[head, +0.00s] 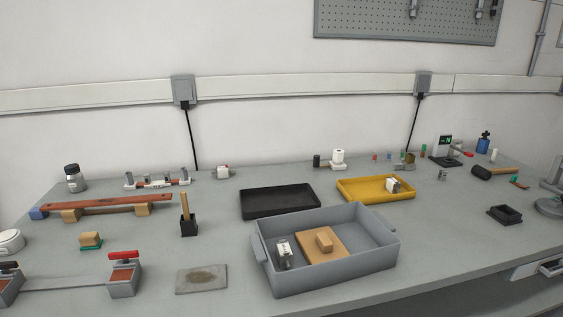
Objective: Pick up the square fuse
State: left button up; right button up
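Two small white block-shaped parts could be the square fuse; I cannot tell which it is at this size. One white block (283,248) with dark parts stands inside the grey bin (331,275), near its left wall. The other white block (393,184) sits in the yellow tray (362,199), near its right side. Neither of my grippers shows in the head view, so nothing is seen touching either block.
In the bin lies a tan board (309,254) with a wooden block (324,239) on it. A black tray (279,202) stands behind the bin. A flat grey plate (202,279) and a red-handled clamp (124,275) are at the front left. Bare tabletop lies right of the bin.

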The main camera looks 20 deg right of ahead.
aim_at(393, 185)
jog(key=z, duration=3.15)
jog(key=i, duration=1.65)
jog(key=u, duration=3.65)
